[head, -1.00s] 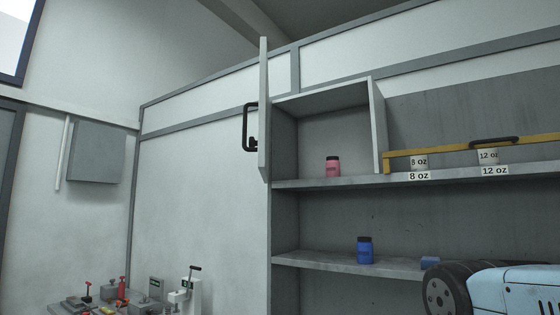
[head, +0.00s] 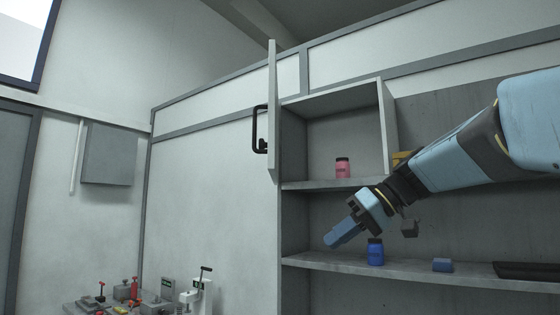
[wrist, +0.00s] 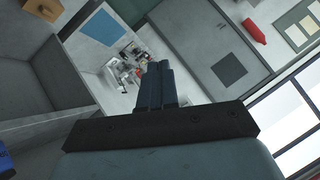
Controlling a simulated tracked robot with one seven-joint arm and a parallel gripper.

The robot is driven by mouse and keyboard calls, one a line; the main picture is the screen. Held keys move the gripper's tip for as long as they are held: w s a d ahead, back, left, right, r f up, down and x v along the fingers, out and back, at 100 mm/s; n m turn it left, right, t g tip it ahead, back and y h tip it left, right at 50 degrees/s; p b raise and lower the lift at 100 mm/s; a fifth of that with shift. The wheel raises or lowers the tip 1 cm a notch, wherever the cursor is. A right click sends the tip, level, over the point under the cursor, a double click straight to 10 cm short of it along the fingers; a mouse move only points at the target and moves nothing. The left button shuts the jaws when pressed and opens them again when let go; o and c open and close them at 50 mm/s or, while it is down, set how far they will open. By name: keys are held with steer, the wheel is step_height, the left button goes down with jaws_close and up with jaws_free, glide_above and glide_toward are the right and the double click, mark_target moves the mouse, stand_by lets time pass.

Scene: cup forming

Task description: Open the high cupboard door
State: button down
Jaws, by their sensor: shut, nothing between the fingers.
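The high cupboard door (head: 272,115) stands swung wide open at the left side of the cupboard (head: 348,87), seen nearly edge-on in the head view. Its black bar handle (head: 256,130) faces left. The cupboard's inside shows, with a red jar (head: 342,167) on its floor. My gripper (head: 332,243) is shut and empty, in front of the lower shelf, below and to the right of the door. In the wrist view my gripper's fingers (wrist: 157,85) are together with nothing between them.
A blue jar (head: 375,252) and a small blue block (head: 442,265) stand on the lower shelf (head: 340,262), close to my gripper. A bench with a press (head: 195,292) and small tools is at lower left. The space left of the door is clear.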

steer(key=w+d+r+n+g+y, duration=0.15)
steer(key=w+r+n+y, duration=0.3)
steer(key=r, duration=0.45)
steer(key=w+d+r+n+g+y, duration=0.1)
steer(key=w+d+r+n+y, duration=0.2)
steer(key=w+r+n, duration=0.45)
steer(key=s+a+r+m, duration=0.1)
steer(key=a, duration=1.3)
steer(key=shift+s+r+m, duration=0.2)
steer(key=shift+s+m, duration=0.1)
steer(key=shift+s, duration=0.05)
